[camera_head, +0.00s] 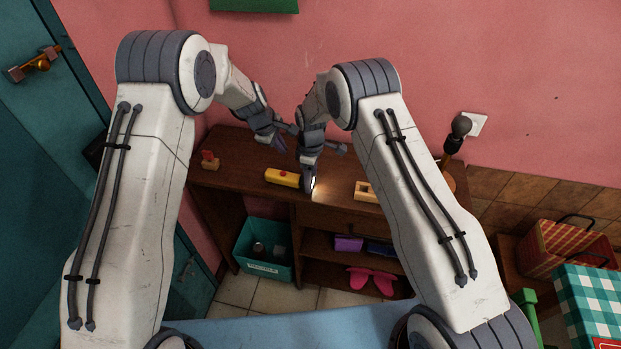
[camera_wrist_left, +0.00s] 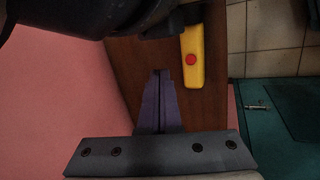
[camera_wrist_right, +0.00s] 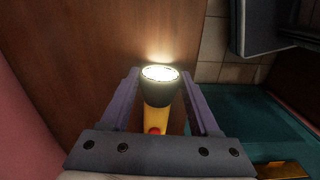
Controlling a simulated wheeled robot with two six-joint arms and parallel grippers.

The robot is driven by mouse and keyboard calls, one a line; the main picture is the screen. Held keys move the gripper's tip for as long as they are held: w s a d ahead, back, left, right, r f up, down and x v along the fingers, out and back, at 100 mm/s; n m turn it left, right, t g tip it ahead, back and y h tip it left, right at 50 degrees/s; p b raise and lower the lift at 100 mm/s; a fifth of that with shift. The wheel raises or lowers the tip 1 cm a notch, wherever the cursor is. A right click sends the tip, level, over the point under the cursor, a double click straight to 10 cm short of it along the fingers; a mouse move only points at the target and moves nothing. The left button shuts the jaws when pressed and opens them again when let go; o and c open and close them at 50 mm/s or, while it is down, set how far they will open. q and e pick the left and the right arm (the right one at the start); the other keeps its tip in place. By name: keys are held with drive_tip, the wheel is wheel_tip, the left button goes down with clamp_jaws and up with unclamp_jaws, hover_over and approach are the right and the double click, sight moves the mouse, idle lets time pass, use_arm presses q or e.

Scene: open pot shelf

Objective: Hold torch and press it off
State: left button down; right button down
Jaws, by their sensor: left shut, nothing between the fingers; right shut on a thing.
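The torch (camera_head: 279,177) is yellow with a red button and lies on the brown shelf top. Its black head is lit in the right wrist view (camera_wrist_right: 159,86) and throws light on the wood. My right gripper (camera_head: 309,186) is shut on the torch's head, one finger on each side. My left gripper (camera_head: 280,146) is shut and empty, above and behind the torch. In the left wrist view, the torch body (camera_wrist_left: 193,75) with its red button (camera_wrist_left: 191,59) shows to the right of my closed left fingertips (camera_wrist_left: 160,73), apart from them.
A small red-topped wooden object (camera_head: 209,160) stands at the shelf's left end. A wooden frame-like piece (camera_head: 366,191) lies right of the torch. A teal bin (camera_head: 264,265) stands below. The pink wall is behind the shelf.

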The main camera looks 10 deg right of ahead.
sight(284, 177)
use_arm(q)
wheel_tip(284, 177, up, 3)
drive_tip(key=s+m+t+y, duration=0.2)
drive_tip(key=s+m+t, duration=0.1)
drive_tip(key=m+t, duration=0.2)
drive_tip(key=shift+w+a+f, duration=0.1)
drive_tip(key=shift+f, duration=2.05)
drive_tip(key=shift+w+f, duration=0.1)
drive_tip(key=shift+f, duration=2.05)
drive_tip(key=shift+f, duration=0.1)
drive_tip(key=shift+f, duration=0.45)
drive_tip(key=shift+r, duration=0.6)
